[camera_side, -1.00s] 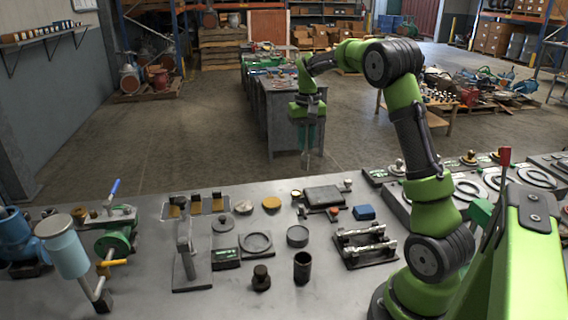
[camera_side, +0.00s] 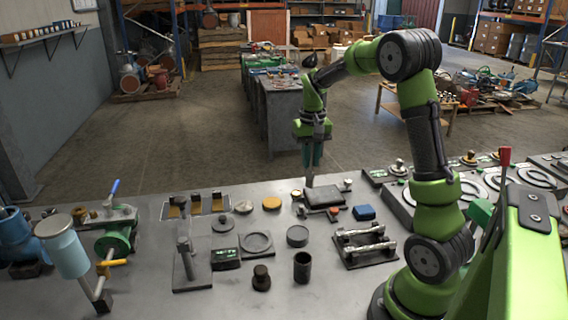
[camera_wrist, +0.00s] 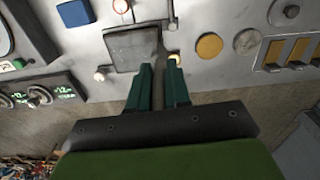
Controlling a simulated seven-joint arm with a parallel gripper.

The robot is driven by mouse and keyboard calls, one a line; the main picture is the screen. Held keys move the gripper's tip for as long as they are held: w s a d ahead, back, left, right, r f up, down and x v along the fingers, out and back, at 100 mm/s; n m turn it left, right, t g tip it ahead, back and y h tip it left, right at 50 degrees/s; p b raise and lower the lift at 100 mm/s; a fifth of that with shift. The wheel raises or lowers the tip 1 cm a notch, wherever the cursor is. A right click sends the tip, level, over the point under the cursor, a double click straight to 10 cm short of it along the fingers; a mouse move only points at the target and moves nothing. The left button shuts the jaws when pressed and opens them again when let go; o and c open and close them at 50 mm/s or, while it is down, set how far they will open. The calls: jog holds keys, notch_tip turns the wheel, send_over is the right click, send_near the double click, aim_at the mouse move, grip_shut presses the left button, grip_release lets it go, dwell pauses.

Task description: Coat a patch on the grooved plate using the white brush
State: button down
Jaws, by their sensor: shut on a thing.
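My gripper (camera_side: 312,160) points down over the back edge of the bench, its green fingers shut on a thin, pale greyish brush (camera_side: 309,180). The dark flat plate (camera_side: 325,197) lies on the bench just below and to the right of the brush. In the wrist view the brush (camera_wrist: 159,48) runs from between the fingers of my gripper (camera_wrist: 160,78) to the right edge of the plate (camera_wrist: 130,50). I cannot tell if the brush tip touches the plate. The grooves and any coating are too small to make out.
A blue block (camera_side: 364,212) and a red-topped knob (camera_side: 334,213) sit close to the plate. An orange disc (camera_side: 271,202) and a pale disc (camera_side: 243,207) lie to its left. A fixture with metal bars (camera_side: 364,243) stands in front.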

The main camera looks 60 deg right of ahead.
aim_at(310, 172)
jog(key=shift+f, duration=1.95)
jog(key=shift+s+d+f, duration=0.35)
jog(key=shift+f, duration=0.25)
jog(key=shift+s+d, duration=1.05)
jog(key=shift+w+a, duration=1.3)
jog(key=shift+w+a+r, duration=0.15)
jog(key=shift+r, duration=3.9)
